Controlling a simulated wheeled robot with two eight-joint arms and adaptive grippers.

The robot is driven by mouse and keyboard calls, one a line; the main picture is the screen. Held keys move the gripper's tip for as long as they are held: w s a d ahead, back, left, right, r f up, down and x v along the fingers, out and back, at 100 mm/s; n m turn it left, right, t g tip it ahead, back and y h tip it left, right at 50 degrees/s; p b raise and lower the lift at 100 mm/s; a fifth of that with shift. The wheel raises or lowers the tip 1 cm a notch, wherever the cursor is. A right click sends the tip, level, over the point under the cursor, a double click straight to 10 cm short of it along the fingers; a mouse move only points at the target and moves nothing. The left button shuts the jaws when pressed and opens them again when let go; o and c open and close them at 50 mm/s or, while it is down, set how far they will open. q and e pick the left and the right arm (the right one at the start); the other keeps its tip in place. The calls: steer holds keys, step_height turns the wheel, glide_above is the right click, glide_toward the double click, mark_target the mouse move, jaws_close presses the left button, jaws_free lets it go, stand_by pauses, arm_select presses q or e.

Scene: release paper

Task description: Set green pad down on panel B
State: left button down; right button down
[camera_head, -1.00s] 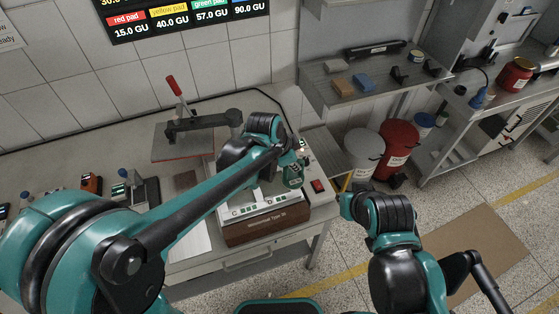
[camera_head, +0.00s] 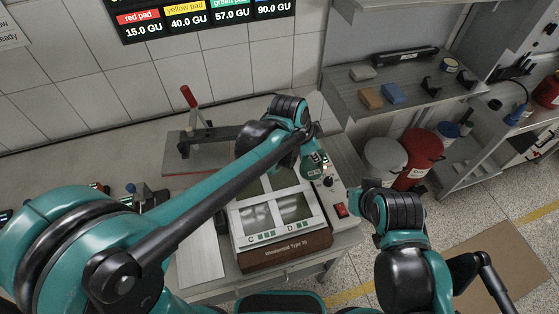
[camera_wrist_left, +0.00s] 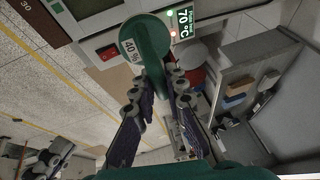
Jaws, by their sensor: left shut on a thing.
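The green pad (camera_head: 315,165) is a round green piece with a handle. It is held above the right side of a boxed machine (camera_head: 285,257), clear of its panels. In the left wrist view the pad (camera_wrist_left: 151,36) carries a "40 %" label. My left gripper (camera_wrist_left: 160,88) is shut on its handle. The machine's front panels are marked C (camera_head: 258,218) and D (camera_head: 293,208). The back row is partly covered by my left arm, and the letter of panel B cannot be read.
A red switch (camera_head: 340,210) sits on the machine's right side. A press with a red handle (camera_head: 190,98) stands behind left. A shelf with small blocks (camera_head: 393,93) and grey and red bins (camera_head: 422,152) are to the right. A wall display hangs above.

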arm_select(q)
steer(key=a+f, duration=0.2)
steer(key=a, duration=0.1)
steer(key=shift+w, duration=0.4)
steer(key=w+a+f, duration=0.1)
steer(key=a+f, duration=0.1)
steer(key=w+a+f+b, duration=0.1)
steer(key=a+f, duration=0.1)
steer(key=f, duration=0.1)
steer(key=w+a+f+b, duration=0.1)
steer(key=f, duration=0.2)
steer(key=shift+w+a, duration=0.1)
steer(key=shift+a, duration=0.3)
arm_select(e)
steer(key=f, duration=0.2)
steer(key=shift+s+d+f, duration=0.1)
steer(key=shift+s+f, duration=0.2)
steer(key=shift+s, duration=0.05)
arm_select(q)
steer(key=shift+b, duration=0.35)
